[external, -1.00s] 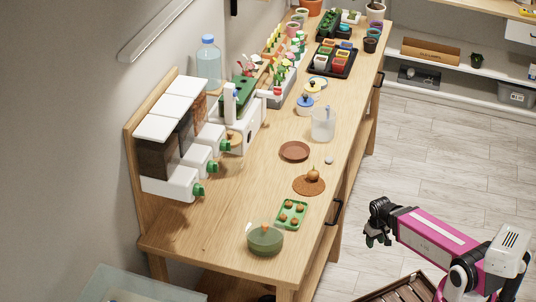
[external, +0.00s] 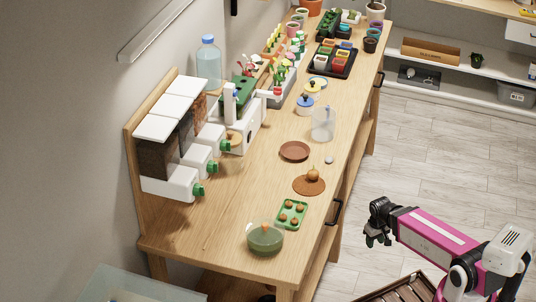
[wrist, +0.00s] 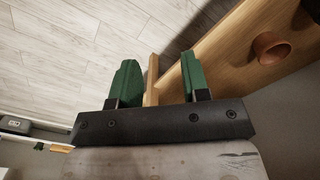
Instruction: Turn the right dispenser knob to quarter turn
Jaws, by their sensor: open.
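The dispenser stands on the left end of the wooden bench in the external view, with several white hoppers side by side and a green knob on the front of each spout. The right dispenser knob (external: 226,146) is on the farthest unit. The middle knob (external: 212,167) and the near knob (external: 199,190) are closer to the camera. The knobs are too small to read their angles. My gripper (external: 377,240) is open and empty, off the bench's front side, far from the knobs. Its green fingers (wrist: 158,82) stand apart in the wrist view, which shows no knob.
Along the bench (external: 225,232) stand a green pot (external: 265,241), a green tray (external: 291,214), a brown saucer (external: 294,151) and a clear jug (external: 323,125). A white machine (external: 248,127) stands close beyond the right knob. The floor (external: 440,140) beyond my arm is clear.

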